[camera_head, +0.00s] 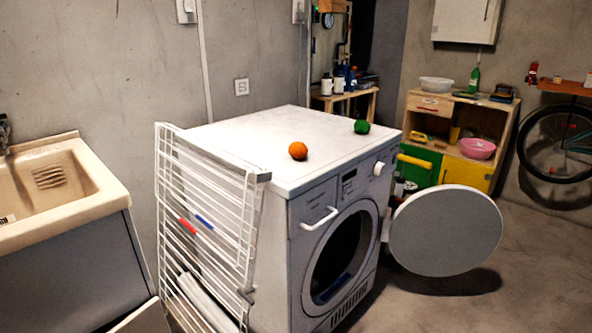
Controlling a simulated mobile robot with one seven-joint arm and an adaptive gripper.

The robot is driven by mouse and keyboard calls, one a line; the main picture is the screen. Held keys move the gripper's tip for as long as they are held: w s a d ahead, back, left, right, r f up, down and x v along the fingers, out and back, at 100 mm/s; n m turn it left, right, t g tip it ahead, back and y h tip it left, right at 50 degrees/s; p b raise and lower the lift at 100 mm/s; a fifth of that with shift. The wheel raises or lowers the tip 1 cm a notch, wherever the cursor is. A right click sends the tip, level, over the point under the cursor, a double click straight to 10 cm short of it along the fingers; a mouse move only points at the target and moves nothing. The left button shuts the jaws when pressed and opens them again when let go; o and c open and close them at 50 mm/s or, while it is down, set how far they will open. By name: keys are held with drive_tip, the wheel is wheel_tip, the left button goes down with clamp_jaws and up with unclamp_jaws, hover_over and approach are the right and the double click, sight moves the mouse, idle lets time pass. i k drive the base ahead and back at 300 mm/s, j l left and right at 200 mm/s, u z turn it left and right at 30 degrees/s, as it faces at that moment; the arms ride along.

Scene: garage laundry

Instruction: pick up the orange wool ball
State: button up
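A green ball (362,127) lies on the same top, farther right, apart from the orange one. Nothing covers the orange ball. My gripper does not show in the head view, so its state and place cannot be seen.
A white drying rack (208,215) leans against the machine's left side. The machine's round door (446,230) stands open at the front right. A beige sink (60,190) is at the left. A wooden cabinet (457,108) stands behind at right. Floor at lower right is clear.

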sight(298, 150)
drive_tip(key=u, duration=0.5)
drive_tip(key=l+u, duration=0.15)
drive_tip(key=u, duration=0.3)
drive_tip(key=i+l+u, duration=0.1)
drive_tip(key=u, duration=0.35)
drive_tip(key=l+u, duration=0.25)
drive_tip(key=u, duration=0.25)
drive_tip(key=k+l+u, duration=0.1)
drive_tip(key=l+u, duration=0.15)
drive_tip(key=k+l+u, duration=0.1)
drive_tip(key=l+u, duration=0.2)
drive_tip(key=l, duration=0.15)
drive_tip(key=k+l+u, duration=0.4)
drive_tip(key=l, duration=0.2)
drive_tip(key=k+l+u, duration=0.15)
drive_tip(key=l, duration=0.2)
drive_tip(key=k+l+u, duration=0.1)
drive_tip(key=l, duration=0.25)
drive_tip(key=k+l, duration=1.05)
drive_tip(key=l, duration=0.15)
drive_tip(key=l+u, duration=0.05)
